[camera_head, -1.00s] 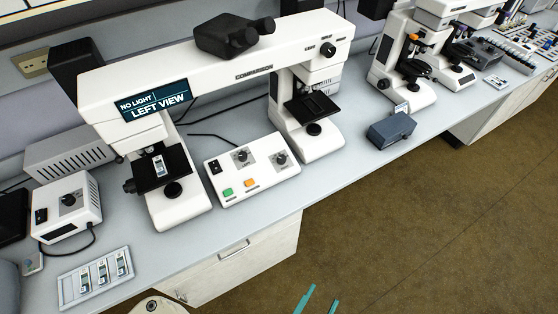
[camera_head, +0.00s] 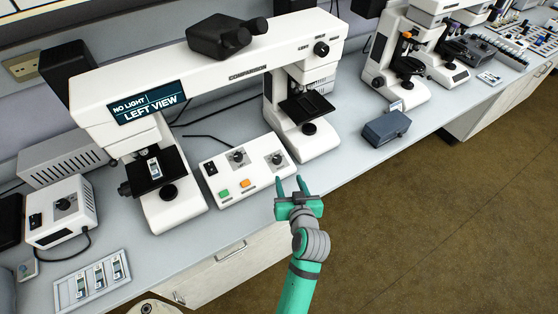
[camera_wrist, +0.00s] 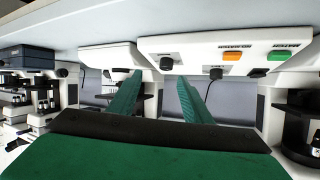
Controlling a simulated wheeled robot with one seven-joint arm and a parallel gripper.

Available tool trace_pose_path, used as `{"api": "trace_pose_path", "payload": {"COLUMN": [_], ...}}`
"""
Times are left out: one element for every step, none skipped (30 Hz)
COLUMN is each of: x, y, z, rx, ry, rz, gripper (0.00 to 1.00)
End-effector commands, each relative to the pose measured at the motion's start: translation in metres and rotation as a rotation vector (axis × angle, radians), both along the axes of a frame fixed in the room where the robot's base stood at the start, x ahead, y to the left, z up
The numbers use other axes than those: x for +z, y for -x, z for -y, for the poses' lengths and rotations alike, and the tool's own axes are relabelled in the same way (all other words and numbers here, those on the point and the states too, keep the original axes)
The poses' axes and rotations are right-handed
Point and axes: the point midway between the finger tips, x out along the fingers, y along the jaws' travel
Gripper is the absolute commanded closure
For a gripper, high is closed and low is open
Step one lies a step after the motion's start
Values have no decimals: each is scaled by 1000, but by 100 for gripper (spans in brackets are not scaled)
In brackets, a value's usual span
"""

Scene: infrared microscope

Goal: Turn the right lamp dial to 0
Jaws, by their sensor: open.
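The white lamp control box (camera_head: 222,182) sits on the bench in front of the comparison microscope. Its right lamp dial (camera_head: 277,159) is a dark knob on a grey plate at the box's right end. The left dial (camera_head: 238,156) is similar. The right dial's setting is too small to read. My gripper (camera_head: 291,180) is open and empty just in front of the box's right end, fingers toward the right dial but apart from it. In the upside-down wrist view, the right dial (camera_wrist: 166,63) shows between and beyond the green fingertips (camera_wrist: 160,77).
The box also carries a green button (camera_head: 224,194), an orange button (camera_head: 245,183) and a black switch (camera_head: 211,168). The microscope (camera_head: 235,70) stands behind, its display (camera_head: 148,101) reading "NO LIGHT, LEFT VIEW". A blue-grey box (camera_head: 386,128) lies to the right.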

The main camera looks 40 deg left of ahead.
Motion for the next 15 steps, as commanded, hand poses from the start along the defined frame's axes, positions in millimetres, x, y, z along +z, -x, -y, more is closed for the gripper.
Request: {"api": "trace_pose_path", "payload": {"x": [5,7,9,10,10,11,10,10,8,6,5,2,0,-2,-5], "y": [-3,-3,-4,-5,-5,-6,-8,-9,-12,-14,-16,-20,-23,-27,-31], "z": [-7,-10,-13,-15,-17,-19,-21,-23,-26,-28,-31,-36,-39,-43,-48], "rx": [21,31,42,48,51,56,57,59,58,58,58,58,57,56,56], "ry": [1,3,4,6,7,8,8,8,7,7,7,7,8,8,9], "rz": [3,3,5,5,5,5,5,5,5,4,4,3,5,5,4], "gripper": [55,55,55,55,55,55,55,55,55,55,55,55,55,55,55]}}
